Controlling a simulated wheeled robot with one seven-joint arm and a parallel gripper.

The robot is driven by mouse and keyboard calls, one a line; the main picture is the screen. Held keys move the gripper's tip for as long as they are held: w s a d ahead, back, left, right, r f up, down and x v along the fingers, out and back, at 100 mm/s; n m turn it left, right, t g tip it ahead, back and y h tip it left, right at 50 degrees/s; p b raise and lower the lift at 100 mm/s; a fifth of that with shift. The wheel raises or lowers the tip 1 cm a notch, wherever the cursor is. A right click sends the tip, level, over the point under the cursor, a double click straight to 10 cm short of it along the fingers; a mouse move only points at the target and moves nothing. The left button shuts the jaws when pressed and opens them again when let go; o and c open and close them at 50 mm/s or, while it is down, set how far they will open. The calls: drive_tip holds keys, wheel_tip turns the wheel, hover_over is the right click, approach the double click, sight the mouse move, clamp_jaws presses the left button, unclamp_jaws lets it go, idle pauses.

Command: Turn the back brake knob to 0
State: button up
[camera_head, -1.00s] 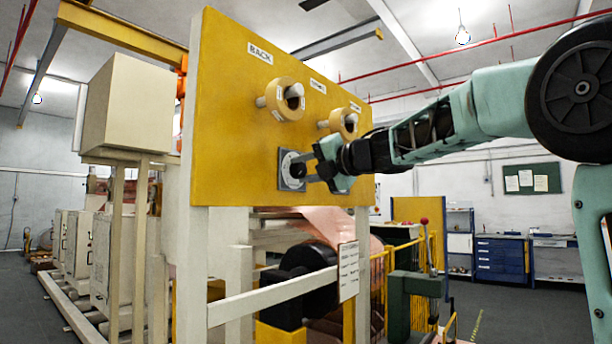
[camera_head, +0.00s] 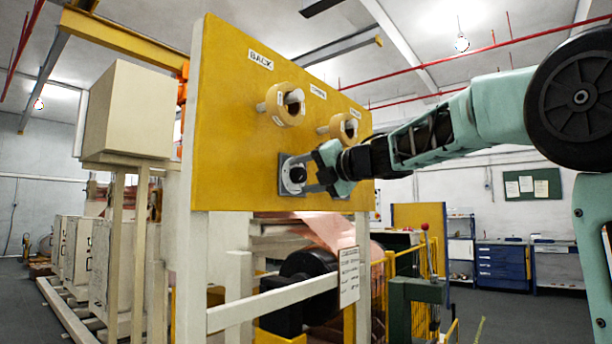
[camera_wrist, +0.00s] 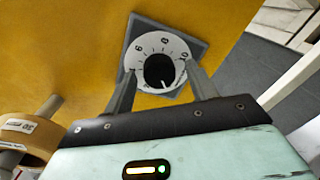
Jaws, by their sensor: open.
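The brake knob is a round black knob (camera_wrist: 159,70) on a white numbered dial (camera_wrist: 150,45), mounted on a square grey plate (camera_wrist: 192,45). Its white pointer line faces the bottom of the wrist view; the numbers near it are too small to read surely. In the head view the knob (camera_head: 297,174) sits low on the yellow panel, below the BACK sign (camera_head: 261,61). My gripper (camera_wrist: 160,72) is open, with one finger on each side of the knob in the wrist view. I see gaps between fingers and knob. In the head view my gripper (camera_head: 311,174) is right in front of the dial.
The yellow panel (camera_head: 225,130) stands on pale posts. Two tan rolls (camera_head: 287,104) (camera_head: 345,127) stick out of it above the dial; one (camera_wrist: 20,137) is at the lower left in the wrist view. A copper sheet (camera_head: 330,232) runs below the panel.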

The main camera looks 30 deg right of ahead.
drive_tip(key=shift+s, duration=0.1)
drive_tip(key=b+v, duration=0.4)
drive_tip(key=v, duration=1.3)
drive_tip(key=shift+s, duration=0.1)
